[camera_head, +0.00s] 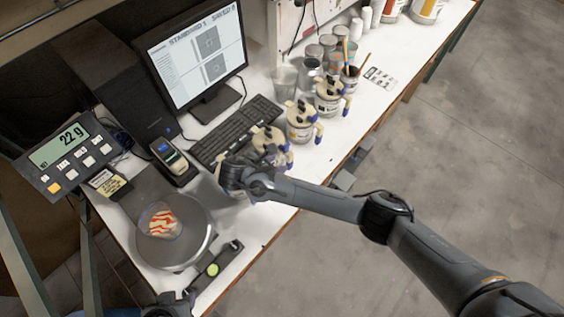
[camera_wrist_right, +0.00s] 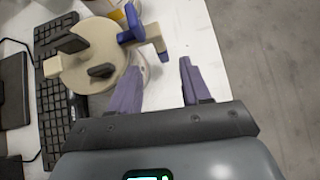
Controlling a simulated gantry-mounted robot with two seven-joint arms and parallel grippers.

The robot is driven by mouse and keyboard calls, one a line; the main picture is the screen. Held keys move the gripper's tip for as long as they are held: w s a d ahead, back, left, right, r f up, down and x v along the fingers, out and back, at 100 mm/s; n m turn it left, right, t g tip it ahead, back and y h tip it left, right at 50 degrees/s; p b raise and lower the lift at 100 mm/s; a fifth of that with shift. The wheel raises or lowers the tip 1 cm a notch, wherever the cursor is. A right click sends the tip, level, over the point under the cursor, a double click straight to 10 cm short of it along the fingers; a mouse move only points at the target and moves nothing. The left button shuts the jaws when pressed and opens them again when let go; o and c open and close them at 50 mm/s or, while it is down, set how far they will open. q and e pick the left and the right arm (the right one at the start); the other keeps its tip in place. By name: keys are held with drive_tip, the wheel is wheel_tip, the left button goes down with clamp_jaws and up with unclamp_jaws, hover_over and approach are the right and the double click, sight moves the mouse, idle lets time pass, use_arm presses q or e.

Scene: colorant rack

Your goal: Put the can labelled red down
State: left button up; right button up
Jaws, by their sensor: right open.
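Several white cans with beige dispenser tops and blue handles stand in a row: one at the back (camera_head: 328,97), one in the middle (camera_head: 300,122) and one nearer (camera_head: 268,142). I cannot read which is labelled red. My right gripper (camera_wrist_right: 160,88) is open, with no can between its purple fingers. In the right wrist view a dispenser-topped can (camera_wrist_right: 98,58) stands just ahead and left of the fingers. In the head view my right wrist hides the fingers and part of the nearest can area. Dark parts at the bottom left may be my left gripper, state unclear.
A round scale (camera_head: 192,248) holds a clear cup with red streaks (camera_head: 160,222); its display (camera_head: 58,147) reads 22 g. The keyboard (camera_head: 236,130) and monitor (camera_head: 198,55) lie left of the cans. Cups and brushes stand behind. The bench edge drops to the floor at right.

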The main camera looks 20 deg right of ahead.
drive_tip(key=shift+v, duration=2.7)
